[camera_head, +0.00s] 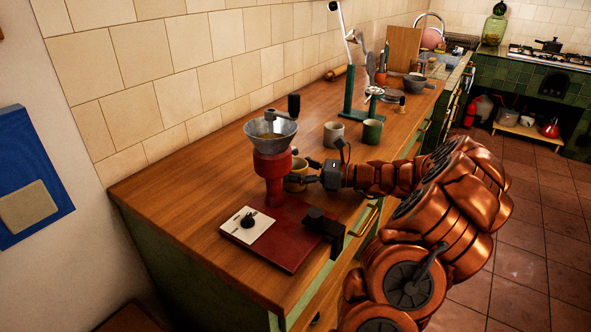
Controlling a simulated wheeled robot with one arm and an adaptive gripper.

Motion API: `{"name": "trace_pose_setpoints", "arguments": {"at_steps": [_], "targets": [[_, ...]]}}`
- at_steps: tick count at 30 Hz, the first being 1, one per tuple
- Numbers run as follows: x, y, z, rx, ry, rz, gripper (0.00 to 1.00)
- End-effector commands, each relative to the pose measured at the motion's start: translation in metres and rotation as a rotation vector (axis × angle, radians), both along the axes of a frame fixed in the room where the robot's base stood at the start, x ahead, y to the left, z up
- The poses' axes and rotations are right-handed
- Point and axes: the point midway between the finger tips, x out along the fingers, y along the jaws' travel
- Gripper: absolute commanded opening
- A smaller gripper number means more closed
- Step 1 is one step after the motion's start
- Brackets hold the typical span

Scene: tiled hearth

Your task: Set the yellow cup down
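The yellow cup (296,181) is upright just right of the red grinder (272,178), which hides part of it. My gripper (309,171) reaches in from the right, with its dark fingers at the cup's right side. The fingers are small here, and I cannot tell whether they press on the cup. The cup's base is close to the red board (285,246) and wooden counter (190,205); whether it touches either is unclear.
A green lever stand (354,95) is farther back. The counter's left end is clear.

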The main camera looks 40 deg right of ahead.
Motion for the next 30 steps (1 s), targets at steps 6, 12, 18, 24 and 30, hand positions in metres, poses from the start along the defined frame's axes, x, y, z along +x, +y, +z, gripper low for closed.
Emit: {"name": "trace_pose_setpoints", "arguments": {"at_steps": [6, 12, 18, 24, 30], "targets": [[0.0, 0.0, -0.002, 0.0, 0.0, 0.0, 0.75], [0.0, 0.0, -0.002, 0.0, 0.0, 0.0, 0.89], [0.0, 0.0, -0.002, 0.0, 0.0, 0.0, 0.89], [-0.004, -0.004, 0.001, -0.001, 0.0, -0.002, 0.89], [-0.027, -0.026, 0.001, -0.002, -0.002, -0.004, 0.89]]}}
